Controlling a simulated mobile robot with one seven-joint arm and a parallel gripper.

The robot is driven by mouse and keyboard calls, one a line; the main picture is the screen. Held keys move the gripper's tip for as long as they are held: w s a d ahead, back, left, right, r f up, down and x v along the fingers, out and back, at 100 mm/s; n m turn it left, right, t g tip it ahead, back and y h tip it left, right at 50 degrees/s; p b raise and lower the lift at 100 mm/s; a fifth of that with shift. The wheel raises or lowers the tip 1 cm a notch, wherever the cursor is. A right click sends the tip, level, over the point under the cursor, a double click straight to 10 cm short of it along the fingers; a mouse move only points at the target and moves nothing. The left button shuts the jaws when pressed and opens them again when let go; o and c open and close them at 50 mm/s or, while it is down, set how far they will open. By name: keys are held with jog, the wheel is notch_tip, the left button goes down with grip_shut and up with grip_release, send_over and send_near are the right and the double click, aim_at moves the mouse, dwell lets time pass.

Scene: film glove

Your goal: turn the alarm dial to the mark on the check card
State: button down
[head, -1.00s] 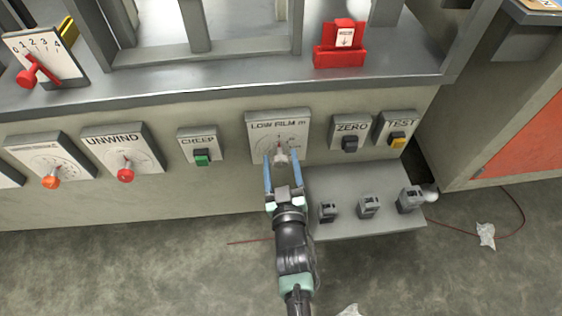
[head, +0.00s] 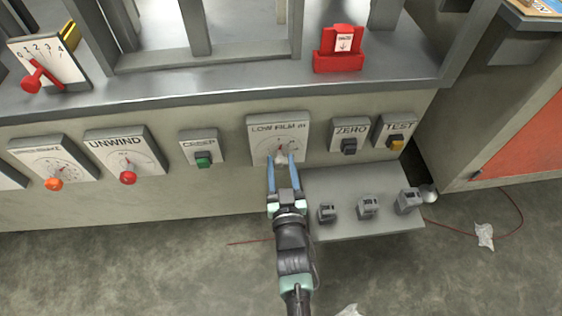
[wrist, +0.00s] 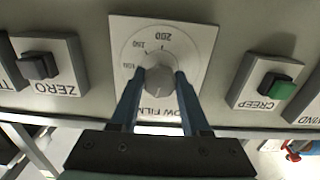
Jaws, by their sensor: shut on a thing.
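The alarm dial plate (head: 262,129), labelled LOW FILM m, is on the machine's front panel. Its grey knob (wrist: 160,80) projects from the middle; the wrist view shows it upside down, with 100, 150 and 200 readable on the scale. My gripper (head: 282,158) is shut on the knob, one blue finger on each side; the fingers also show in the wrist view (wrist: 158,84). The fingers hide the plate's lower part, and the knob's exact setting is not clear. A white card (head: 344,42) with a dark arrow stands in a red holder (head: 338,63) on the ledge; its print is too small to read.
Left of the dial are a green CREEP button (head: 204,160) and the UNWIND dial (head: 127,177). Right are the ZERO button (head: 349,146) and TEST button (head: 396,144). A grey shelf (head: 345,185) with several small blocks juts out below right, close to my gripper.

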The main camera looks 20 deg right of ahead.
jog(key=m+p, duration=0.1)
jog(key=m, duration=0.5)
dwell(0.6)
jog(key=shift+c, duration=1.9)
grip_release()
jog(key=p+v, duration=0.4)
jog(key=v, duration=0.9)
